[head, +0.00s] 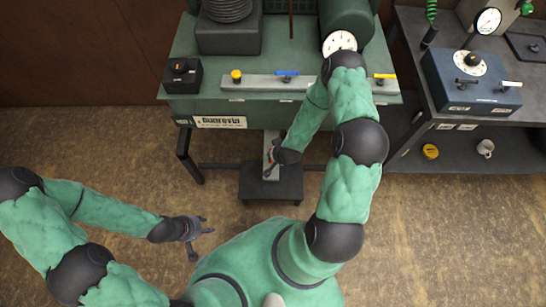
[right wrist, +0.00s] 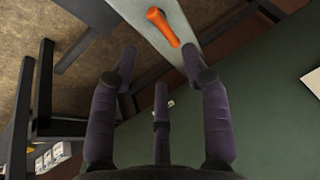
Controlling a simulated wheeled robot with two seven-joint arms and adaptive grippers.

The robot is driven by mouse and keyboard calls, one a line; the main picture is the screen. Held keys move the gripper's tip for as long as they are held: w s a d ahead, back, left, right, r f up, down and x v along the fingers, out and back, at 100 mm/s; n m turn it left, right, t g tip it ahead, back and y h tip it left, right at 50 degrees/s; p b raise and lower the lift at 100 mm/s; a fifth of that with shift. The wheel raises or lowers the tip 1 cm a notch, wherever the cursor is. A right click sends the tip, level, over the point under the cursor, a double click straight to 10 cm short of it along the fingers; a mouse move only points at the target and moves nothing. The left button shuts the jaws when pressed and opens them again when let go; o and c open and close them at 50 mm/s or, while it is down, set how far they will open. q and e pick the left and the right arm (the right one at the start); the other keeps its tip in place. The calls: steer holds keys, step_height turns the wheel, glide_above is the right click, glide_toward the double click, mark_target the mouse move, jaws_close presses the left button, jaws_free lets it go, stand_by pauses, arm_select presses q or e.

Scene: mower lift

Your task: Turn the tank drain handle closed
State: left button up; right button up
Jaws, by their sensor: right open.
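An orange handle (right wrist: 163,27) sits on a pale grey upright strip (right wrist: 205,20) in the right wrist view. In the head view the strip (head: 268,148) stands below the front of the green bench, on a dark base. My right gripper (head: 273,157) is beside the strip. In the right wrist view it (right wrist: 160,65) is open, with its fingers spread short of the orange handle and nothing between them. My left gripper (head: 203,232) is open and empty over the floor at lower left. I cannot tell which handle is the tank drain.
The green bench (head: 185,105) carries a grey bar with a yellow knob (head: 236,76), a blue handle (head: 287,73) and a yellow handle (head: 384,76). A gauge (head: 340,42) is behind. A shelf at right holds a blue box (head: 470,95) and a mug (head: 485,148).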

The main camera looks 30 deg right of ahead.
steer(key=b+x, duration=0.3)
steer(key=x, duration=0.5)
steer(key=shift+w+a+f, duration=0.1)
steer(key=shift+w+f, duration=0.05)
steer(key=shift+f, duration=0.1)
jaws_close()
